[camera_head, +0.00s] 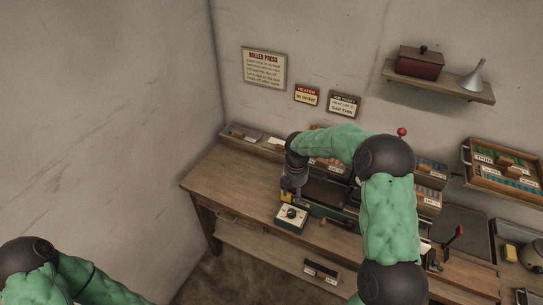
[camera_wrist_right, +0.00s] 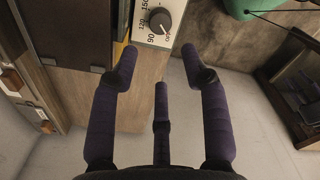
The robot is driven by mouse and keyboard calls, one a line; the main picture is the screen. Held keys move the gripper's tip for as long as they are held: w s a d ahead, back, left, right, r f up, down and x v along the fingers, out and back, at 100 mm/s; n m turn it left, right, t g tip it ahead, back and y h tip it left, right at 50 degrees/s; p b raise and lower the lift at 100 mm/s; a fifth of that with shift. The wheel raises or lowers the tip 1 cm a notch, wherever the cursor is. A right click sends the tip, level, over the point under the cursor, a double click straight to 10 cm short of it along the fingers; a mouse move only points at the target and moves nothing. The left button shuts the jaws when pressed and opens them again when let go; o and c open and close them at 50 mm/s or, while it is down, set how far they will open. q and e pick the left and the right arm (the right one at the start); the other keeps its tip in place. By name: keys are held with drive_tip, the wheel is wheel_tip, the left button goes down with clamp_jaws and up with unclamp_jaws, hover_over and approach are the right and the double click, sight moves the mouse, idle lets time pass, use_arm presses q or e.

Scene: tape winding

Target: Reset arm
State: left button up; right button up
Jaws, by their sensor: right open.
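My right arm reaches over the workbench (camera_head: 237,181) from the right in the head view. Its gripper (camera_head: 292,190) points down near the control box (camera_head: 291,218), a pale box with a black dial. In the right wrist view the purple fingers of the gripper (camera_wrist_right: 163,85) are spread apart with nothing between them. The dial (camera_wrist_right: 160,22) shows just beyond the fingertips, with numbers 90, 120 and 150 and a red OFF mark. My left arm shows only as green and black links at the lower left of the head view; its gripper is outside the picture.
A dark press (camera_head: 327,190) stands on the bench, partly hidden by my right arm. Racks of small boxes (camera_head: 430,172) line the back. A wall shelf (camera_head: 440,84) holds a red box and a funnel. The left end of the bench top is clear.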

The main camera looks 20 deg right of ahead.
drive_tip(key=s+a+f+m+y+b, duration=0.1)
drive_tip(key=s+a+f+m, duration=0.1)
drive_tip(key=a+f, duration=0.4)
drive_tip(key=s+a+f+m+y+b, duration=0.1)
drive_tip(key=s+a+f+m+b, duration=0.2)
drive_tip(key=f, duration=0.4)
drive_tip(key=s+a+f+m+y+b, duration=0.1)
drive_tip(key=s+a+f+m, duration=0.6)
drive_tip(key=s, duration=0.3)
drive_tip(key=s+a+f+m+y+b, duration=0.1)
drive_tip(key=s+a+f+m+b, duration=0.1)
drive_tip(key=s+a+f+m, duration=0.4)
drive_tip(key=s+f+m, duration=0.1)
drive_tip(key=s+f, duration=0.1)
drive_tip(key=s, duration=0.1)
drive_tip(key=shift+s+a+m, duration=0.3)
drive_tip(key=shift+s+a, duration=0.05)
drive_tip(key=shift+a, duration=0.05)
drive_tip(key=shift+d, duration=0.1)
